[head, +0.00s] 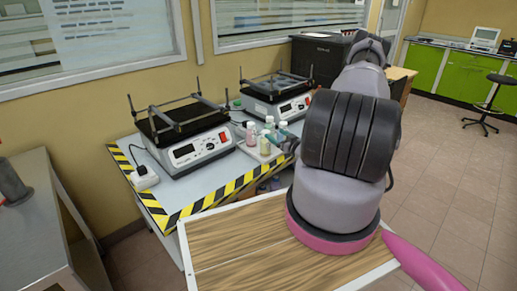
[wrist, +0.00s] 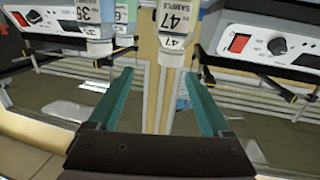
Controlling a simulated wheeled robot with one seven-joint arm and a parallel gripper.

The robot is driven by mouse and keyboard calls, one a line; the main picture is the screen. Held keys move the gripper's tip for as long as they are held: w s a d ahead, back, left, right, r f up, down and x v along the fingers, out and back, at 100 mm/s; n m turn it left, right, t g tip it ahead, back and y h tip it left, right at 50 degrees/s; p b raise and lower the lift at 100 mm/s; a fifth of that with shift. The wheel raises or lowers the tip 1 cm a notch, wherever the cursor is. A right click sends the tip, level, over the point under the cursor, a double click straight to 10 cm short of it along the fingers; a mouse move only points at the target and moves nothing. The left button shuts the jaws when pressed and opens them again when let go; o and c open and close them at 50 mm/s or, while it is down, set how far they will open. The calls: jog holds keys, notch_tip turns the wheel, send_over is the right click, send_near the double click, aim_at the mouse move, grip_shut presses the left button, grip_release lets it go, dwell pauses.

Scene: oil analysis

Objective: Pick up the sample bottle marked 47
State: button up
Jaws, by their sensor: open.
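The sample bottle marked 47 (wrist: 174,24) is pale, with a white label, at the top of the wrist view just right of centre. In the head view, teal finger parts of my gripper (head: 287,139) show beside the bottle group (head: 265,145). I cannot tell there which bottle is 47.
A bottle marked 35 (wrist: 92,14) and a partly hidden one stand left of bottle 47. Two shaker machines (head: 185,145) (head: 280,98) stand on the striped-edge table (head: 205,185), beside and behind the bottles. A wood-topped surface (head: 235,235) lies in front.

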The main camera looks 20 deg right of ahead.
aim_at(264, 131)
jog(key=shift+t, duration=0.3)
jog(key=w+a, duration=0.1)
jog(key=w+a+f, duration=0.1)
jog(key=w, duration=0.1)
jog(key=shift+w+a, duration=0.15)
jog(key=shift+w, duration=0.1)
jog(key=shift+w+a+f, duration=0.15)
jog(key=shift+w+a, duration=0.05)
jog(key=shift+w, duration=1.3)
jog(key=shift+w+a+f, duration=0.1)
jog(key=shift+w+a, duration=0.05)
jog(key=shift+w, duration=1.3)
grip_shut()
